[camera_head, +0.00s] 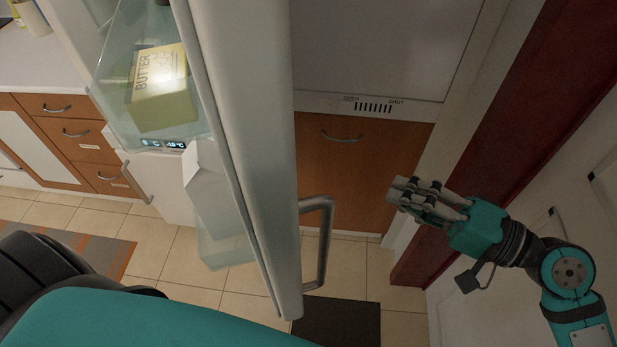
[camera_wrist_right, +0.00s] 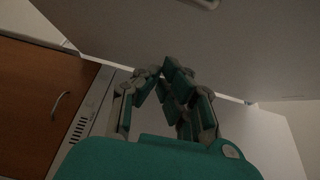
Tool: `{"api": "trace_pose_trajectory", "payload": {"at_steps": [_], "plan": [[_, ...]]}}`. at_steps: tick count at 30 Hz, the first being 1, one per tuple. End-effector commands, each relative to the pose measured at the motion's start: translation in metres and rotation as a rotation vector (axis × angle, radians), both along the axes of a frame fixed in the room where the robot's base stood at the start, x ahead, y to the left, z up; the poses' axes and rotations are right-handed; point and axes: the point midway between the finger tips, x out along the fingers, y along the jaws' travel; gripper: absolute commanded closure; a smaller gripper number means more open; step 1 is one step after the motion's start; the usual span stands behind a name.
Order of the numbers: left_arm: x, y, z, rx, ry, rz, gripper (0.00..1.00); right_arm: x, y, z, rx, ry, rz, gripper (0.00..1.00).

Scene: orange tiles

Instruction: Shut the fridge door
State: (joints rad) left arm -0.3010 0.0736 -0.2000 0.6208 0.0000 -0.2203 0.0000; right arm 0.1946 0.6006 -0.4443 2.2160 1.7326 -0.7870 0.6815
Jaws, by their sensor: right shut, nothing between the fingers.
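The fridge door (camera_head: 240,120) stands open, seen nearly edge-on in the middle of the head view. Its grey bar handle (camera_head: 326,245) is on its right side, low down. Clear shelves on its left side hold a yellow butter box (camera_head: 164,92). My right gripper (camera_head: 394,193) is to the right of the door and handle, apart from both. Its fingers are shut and empty. In the right wrist view the shut fingers (camera_wrist_right: 170,80) point toward a large pale panel (camera_wrist_right: 225,45), likely the door. My left gripper is not in view.
Wooden drawers (camera_head: 77,132) and a counter stand at the left. A brown drawer front (camera_head: 360,165) with a vent strip above it is behind the handle. A dark red frame (camera_head: 530,120) and a white wall are close to my right arm. A dark mat (camera_head: 337,322) lies on the tiled floor.

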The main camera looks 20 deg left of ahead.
Motion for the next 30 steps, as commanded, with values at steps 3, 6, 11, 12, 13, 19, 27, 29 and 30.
{"api": "trace_pose_trajectory", "payload": {"at_steps": [3, 6, 11, 12, 13, 19, 27, 29, 30], "plan": [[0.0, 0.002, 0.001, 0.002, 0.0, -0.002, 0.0, -0.019, 0.006, 0.015, 0.021, 0.008, 0.056, 1.0], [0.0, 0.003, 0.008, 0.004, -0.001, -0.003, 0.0, -0.02, 0.016, 0.019, 0.026, 0.01, 0.063, 1.0], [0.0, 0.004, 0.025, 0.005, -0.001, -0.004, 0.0, -0.016, 0.045, 0.022, 0.028, 0.01, 0.061, 1.0], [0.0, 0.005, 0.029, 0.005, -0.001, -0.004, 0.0, -0.015, 0.053, 0.023, 0.028, 0.01, 0.061, 1.0], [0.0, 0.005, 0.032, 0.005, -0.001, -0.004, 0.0, -0.015, 0.06, 0.023, 0.028, 0.01, 0.062, 1.0], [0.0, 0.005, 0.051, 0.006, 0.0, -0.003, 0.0, -0.01, 0.102, 0.022, 0.027, 0.01, 0.06, 1.0], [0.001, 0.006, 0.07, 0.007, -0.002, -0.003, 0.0, -0.031, 0.13, 0.018, 0.024, 0.011, 0.058, 1.0], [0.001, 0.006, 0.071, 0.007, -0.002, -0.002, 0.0, -0.033, 0.132, 0.017, 0.024, 0.009, 0.057, 1.0], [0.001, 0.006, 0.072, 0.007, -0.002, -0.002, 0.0, -0.034, 0.133, 0.017, 0.024, 0.008, 0.056, 1.0]]}}
